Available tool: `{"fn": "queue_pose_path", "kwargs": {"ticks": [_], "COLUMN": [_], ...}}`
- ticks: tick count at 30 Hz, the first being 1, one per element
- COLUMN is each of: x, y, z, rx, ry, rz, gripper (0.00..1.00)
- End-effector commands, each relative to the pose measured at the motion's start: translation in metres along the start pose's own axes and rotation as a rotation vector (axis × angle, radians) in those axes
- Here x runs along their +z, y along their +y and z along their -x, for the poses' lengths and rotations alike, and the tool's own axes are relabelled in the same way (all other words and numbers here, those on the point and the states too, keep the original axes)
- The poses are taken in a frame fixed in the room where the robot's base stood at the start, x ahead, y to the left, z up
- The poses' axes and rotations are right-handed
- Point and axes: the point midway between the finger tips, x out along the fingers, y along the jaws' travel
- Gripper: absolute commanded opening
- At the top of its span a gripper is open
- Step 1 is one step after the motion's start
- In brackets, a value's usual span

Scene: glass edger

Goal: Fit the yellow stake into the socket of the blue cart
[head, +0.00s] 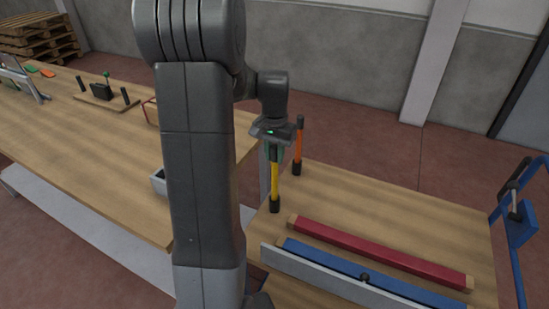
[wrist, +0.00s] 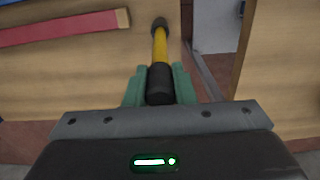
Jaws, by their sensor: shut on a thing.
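My gripper (head: 273,148) is shut on the upper black end of the yellow stake (head: 275,182). The stake hangs about upright below the jaws, with a black lower end over the left edge of the blue cart's wooden deck (head: 400,212). In the wrist view the green fingers (wrist: 159,88) clasp the stake's black top, and the yellow shaft (wrist: 160,46) runs down toward the deck (wrist: 90,72). I cannot tell whether its lower end touches the deck. The socket's opening is not distinguishable. An orange stake (head: 298,148) stands upright at the deck's far left corner.
A red bar (head: 370,250) and a blue bar (head: 350,273) lie on the deck beside a grey rail (head: 320,278). The cart's blue handle (head: 519,230) rises at the right. A long wooden workbench (head: 80,135) with fixtures stands at the left, close to the cart.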

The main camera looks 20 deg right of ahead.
Motion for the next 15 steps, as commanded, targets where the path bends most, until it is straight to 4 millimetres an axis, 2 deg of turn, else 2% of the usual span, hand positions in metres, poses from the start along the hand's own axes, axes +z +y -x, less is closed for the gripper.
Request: {"fn": "queue_pose_path", "kwargs": {"ticks": [3,13,14,15], "x": [0.0000,-0.0001,0.0000,0.0000], "y": [0.0001,0.0000,0.0000,0.0000], "z": [-0.0117,-0.0151,-0.0148,-0.0145], "rx": [0.000,0.000,0.000,0.000], "ry": [-0.001,0.000,0.000,0.000], "rz": [0.000,0.000,0.000,0.000], "gripper": [0.00,0.00,0.27,0.35]}}
